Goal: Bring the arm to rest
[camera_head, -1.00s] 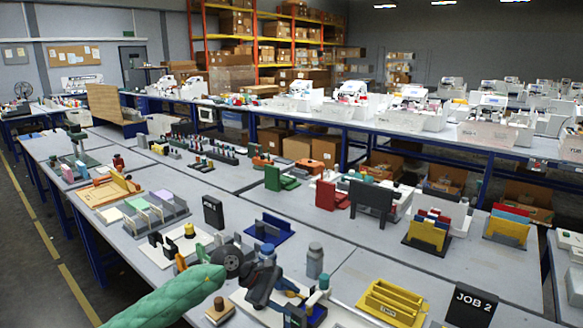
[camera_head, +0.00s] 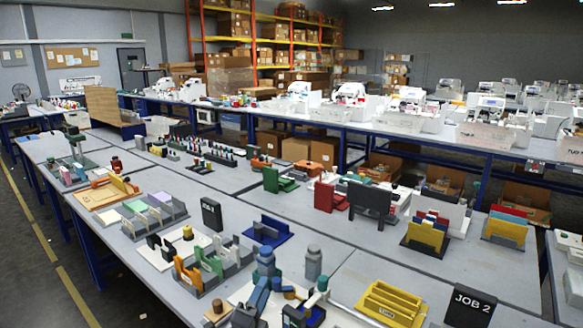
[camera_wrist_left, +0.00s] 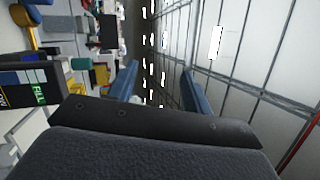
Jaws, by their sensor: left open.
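My left gripper (camera_wrist_left: 158,78) shows in the left wrist view, with two blue fingers standing apart from a dark body. It is open, with nothing between its fingers. Beyond the fingers are the ceiling with bright lamps and, at the left, the cluttered bench seen sideways. In the head view I cannot clearly make out my left arm; blue and black parts at the bottom centre are hard to tell apart. My right gripper is in neither view.
The long grey bench (camera_head: 345,262) carries several fixtures. A yellow tray (camera_head: 392,300) and a black JOB 2 sign (camera_head: 470,305) stand at the front right. A grey bottle (camera_head: 313,262) and card holders (camera_head: 213,262) stand near the bottom centre. The left floor aisle (camera_head: 35,270) is clear.

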